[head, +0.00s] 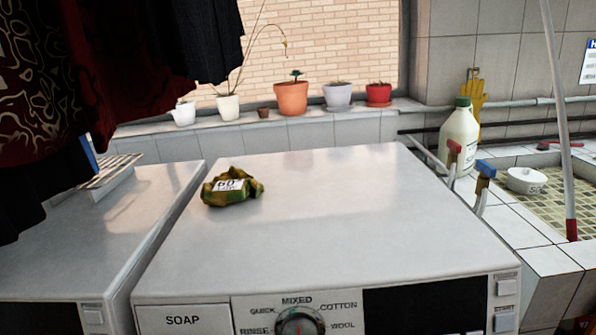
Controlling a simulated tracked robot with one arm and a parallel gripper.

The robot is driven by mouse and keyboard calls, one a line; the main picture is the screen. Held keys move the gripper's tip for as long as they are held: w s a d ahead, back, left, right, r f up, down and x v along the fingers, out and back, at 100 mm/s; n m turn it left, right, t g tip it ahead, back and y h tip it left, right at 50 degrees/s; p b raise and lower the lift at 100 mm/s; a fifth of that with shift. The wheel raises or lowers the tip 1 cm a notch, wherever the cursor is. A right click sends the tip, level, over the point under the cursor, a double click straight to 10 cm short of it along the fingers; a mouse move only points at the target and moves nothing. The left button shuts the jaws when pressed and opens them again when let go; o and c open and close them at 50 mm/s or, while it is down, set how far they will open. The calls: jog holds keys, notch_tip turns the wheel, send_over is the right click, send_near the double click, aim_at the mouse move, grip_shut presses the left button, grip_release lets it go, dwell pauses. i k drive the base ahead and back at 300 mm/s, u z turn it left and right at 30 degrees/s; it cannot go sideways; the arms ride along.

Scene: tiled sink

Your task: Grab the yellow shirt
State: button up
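A small crumpled yellow-green cloth (250,189) lies on top of the right-hand washing machine, toward its back left. It has dark patches and a white tag reading about "60". It looks like the yellow shirt, bundled up. Nothing touches it from above. My gripper is not in view.
The white washing machine (340,215) has a wide bare top around the cloth. Dark red and black hanging clothes (90,80) fill the upper left. Potted plants (291,98) line the back ledge. A bottle (458,138), taps (484,182) and a tiled sink (560,195) are at right.

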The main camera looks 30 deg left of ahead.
aim_at(235, 184)
jog(key=i, duration=0.85)
jog(key=u, duration=0.35)
